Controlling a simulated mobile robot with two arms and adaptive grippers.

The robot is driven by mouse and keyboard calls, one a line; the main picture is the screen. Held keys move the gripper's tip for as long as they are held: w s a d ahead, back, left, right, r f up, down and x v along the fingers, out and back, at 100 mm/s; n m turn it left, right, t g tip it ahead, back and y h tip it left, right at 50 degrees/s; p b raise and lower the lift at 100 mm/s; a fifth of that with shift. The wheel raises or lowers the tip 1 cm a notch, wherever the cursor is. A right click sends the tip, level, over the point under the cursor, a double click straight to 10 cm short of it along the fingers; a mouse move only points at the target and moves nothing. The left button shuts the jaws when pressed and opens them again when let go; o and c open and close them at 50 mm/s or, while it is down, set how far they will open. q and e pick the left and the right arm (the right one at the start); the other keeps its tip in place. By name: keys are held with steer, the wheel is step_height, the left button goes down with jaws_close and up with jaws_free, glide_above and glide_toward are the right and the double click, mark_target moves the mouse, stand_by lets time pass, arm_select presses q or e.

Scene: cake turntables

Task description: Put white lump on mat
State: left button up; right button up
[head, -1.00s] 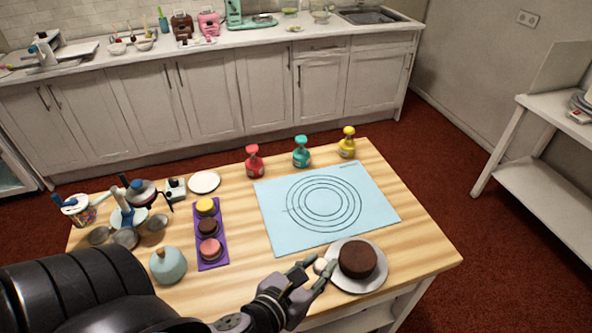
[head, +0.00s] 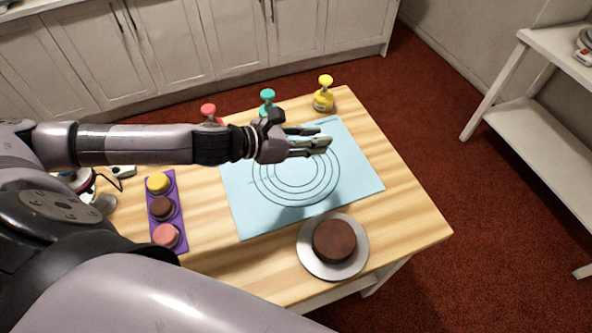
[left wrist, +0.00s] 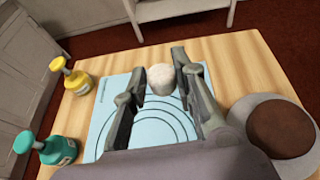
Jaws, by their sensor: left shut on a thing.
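My left gripper (head: 318,143) is over the blue mat (head: 240,205), which has dark concentric rings. In the left wrist view the white lump (left wrist: 161,79) is between its two fingertips, and the gripper is shut on it. The mat (left wrist: 158,126) shows below the fingers there. In the head view the lump is hidden by the fingers. The gripper appears to be above the mat, towards its far right part; its exact height is hard to tell. My right gripper is not in view.
A chocolate cake (head: 335,240) sits on a grey plate (head: 308,262) near the table's front right edge. Red (head: 208,110), teal (head: 267,97) and yellow (head: 324,98) bottles stand behind the mat. A purple tray (head: 155,208) with small cakes lies left of it.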

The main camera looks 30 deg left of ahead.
arm_select(q)
steer(key=w+a+r+n+y, duration=0.1)
steer(key=w+a+r, duration=0.3)
steer(key=a, duration=0.4)
steer(key=b, duration=1.1)
glide_above(288, 162)
steer(key=shift+t, duration=0.4)
step_height(288, 162, down, 15)
step_height(288, 162, down, 4)
steer(key=shift+r+b, duration=0.25)
steer(key=shift+b, duration=0.1)
steer(key=shift+f, duration=0.5)
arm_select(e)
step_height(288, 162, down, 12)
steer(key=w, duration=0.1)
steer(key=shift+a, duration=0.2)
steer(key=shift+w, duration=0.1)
